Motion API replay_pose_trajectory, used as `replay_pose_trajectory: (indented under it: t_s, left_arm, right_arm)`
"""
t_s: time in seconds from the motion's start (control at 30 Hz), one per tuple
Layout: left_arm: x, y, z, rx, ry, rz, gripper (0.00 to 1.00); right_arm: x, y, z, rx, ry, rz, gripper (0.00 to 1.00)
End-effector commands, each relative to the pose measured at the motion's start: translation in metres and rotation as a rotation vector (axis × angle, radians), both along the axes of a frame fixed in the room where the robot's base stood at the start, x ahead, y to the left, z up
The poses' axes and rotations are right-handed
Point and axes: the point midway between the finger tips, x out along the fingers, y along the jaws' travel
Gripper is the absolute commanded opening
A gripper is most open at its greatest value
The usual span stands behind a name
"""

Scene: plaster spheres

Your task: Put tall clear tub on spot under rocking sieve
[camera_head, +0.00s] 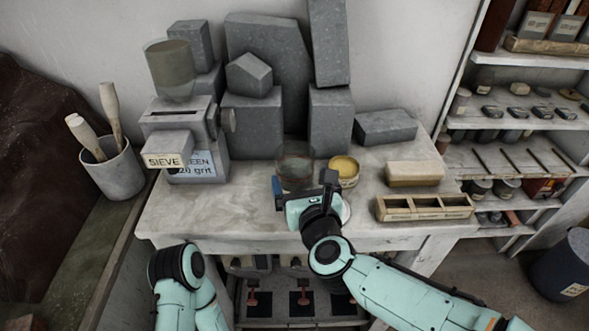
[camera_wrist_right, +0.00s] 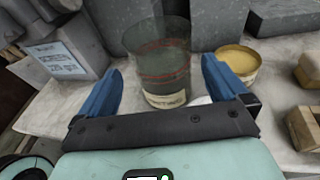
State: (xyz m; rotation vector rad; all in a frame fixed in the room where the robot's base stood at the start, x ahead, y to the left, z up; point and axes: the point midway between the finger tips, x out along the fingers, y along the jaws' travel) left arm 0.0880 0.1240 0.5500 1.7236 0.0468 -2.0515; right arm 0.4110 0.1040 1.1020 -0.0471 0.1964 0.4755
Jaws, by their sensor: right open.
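A tall clear tub (camera_head: 294,162) with a reddish line around it stands upright on the bench, partly hidden behind my right gripper. In the right wrist view the tub (camera_wrist_right: 165,75) is between and just beyond the blue fingers, with a pale label low on its side. My right gripper (camera_head: 302,186) is open, and its fingers (camera_wrist_right: 160,88) appear on either side of the tub; I cannot tell whether they touch it. The grey rocking sieve (camera_head: 182,122), signed SIEVE, stands at the bench's left with a clear hopper on top. No spot under it can be made out. My left gripper is out of view.
A tin of yellow material (camera_head: 345,170) stands right of the tub, close to the gripper. A tan block (camera_head: 414,173) and a wooden divided tray (camera_head: 424,207) lie farther right. Grey stone blocks (camera_head: 268,60) rise behind. The bench front (camera_head: 215,218) left of the gripper is clear.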

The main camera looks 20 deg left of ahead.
Motion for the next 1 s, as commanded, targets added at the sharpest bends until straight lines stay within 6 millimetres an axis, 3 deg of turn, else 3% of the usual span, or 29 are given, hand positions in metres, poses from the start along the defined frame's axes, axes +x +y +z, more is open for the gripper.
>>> replay_pose_trajectory:
  t_s: [0.27,0.53,0.87,1.0]
  left_arm:
    - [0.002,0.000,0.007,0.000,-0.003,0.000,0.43]
    - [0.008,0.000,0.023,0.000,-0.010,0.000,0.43]
    - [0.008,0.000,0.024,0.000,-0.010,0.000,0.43]
    - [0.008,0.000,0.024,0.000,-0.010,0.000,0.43]
  right_arm:
    - [0.021,0.011,-0.004,0.000,0.001,0.000,1.00]
    - [0.056,0.029,-0.007,0.000,0.000,-0.001,1.00]
    - [0.062,0.032,-0.010,0.000,-0.001,-0.001,1.00]
    - [0.062,0.032,-0.010,0.000,-0.001,-0.001,0.58]
